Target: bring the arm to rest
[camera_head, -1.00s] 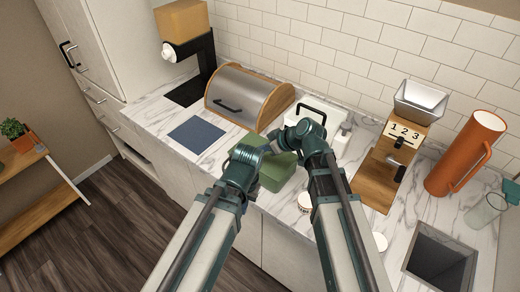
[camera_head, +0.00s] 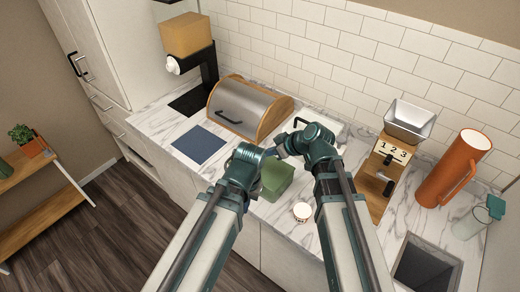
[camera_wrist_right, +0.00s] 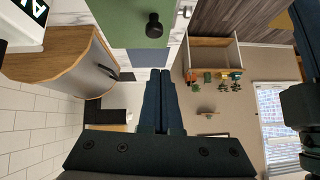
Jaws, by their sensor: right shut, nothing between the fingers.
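My right arm (camera_head: 345,215) and my left arm (camera_head: 205,235) reach up from the bottom of the head view, bent over the counter. Their wrists are close together near the middle. In the right wrist view my right gripper (camera_wrist_right: 160,75) is shut, with its two dark fingers side by side and nothing between them. In the head view the right gripper's fingers are not clear. The left wrist (camera_head: 247,157) shows, but its finger opening is hidden, so I cannot tell its state.
A green box (camera_head: 277,177) stands on the marble counter (camera_head: 165,122) behind the wrists. A bread box (camera_head: 245,108), a grinder (camera_head: 385,170) and an orange jug (camera_head: 453,170) stand farther back. A sink (camera_head: 427,265) is at right.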

